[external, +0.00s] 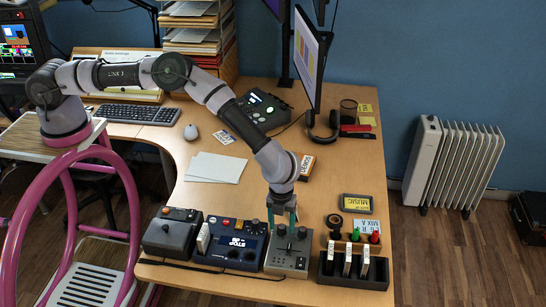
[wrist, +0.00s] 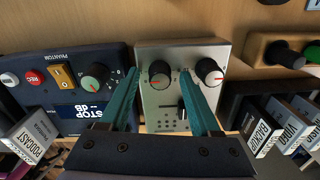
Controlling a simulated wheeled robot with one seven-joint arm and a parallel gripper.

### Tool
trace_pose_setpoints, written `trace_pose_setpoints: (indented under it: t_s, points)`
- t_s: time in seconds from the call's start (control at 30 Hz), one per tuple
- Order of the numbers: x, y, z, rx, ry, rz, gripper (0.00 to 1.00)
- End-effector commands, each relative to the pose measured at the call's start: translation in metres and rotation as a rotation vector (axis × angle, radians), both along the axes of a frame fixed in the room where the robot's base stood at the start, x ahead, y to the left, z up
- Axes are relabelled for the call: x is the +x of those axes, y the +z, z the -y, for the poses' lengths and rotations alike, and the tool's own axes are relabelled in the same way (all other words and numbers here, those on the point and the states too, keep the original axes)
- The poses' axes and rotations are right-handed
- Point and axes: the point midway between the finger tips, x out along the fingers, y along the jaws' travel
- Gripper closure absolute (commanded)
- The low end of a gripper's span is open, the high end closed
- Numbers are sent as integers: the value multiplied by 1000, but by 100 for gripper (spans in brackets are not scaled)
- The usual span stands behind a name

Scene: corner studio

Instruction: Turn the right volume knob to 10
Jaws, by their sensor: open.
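A grey metal control box (external: 288,257) stands near the desk's front edge; it also shows in the wrist view (wrist: 165,110). Contact cannot be told. The scale numbers are too small to read.
A dark blue console (external: 235,243) marked STOP stands close on the left, with a grey device (external: 172,234) beyond it. A rack of labelled cards (external: 355,270) and a wooden block with coloured knobs (external: 356,240) stand on the right. Papers (external: 215,167) lie behind.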

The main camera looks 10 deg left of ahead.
Motion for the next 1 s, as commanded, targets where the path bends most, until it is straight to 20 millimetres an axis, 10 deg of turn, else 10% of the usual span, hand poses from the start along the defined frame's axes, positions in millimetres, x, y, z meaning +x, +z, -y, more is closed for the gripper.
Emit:
trace_pose_setpoints:
  t_s: [0.6, 1.0]
  points:
    - [1, 94, -2, -1, -1, 0, 36]
    - [1, 108, -2, 0, 1, 0, 36]
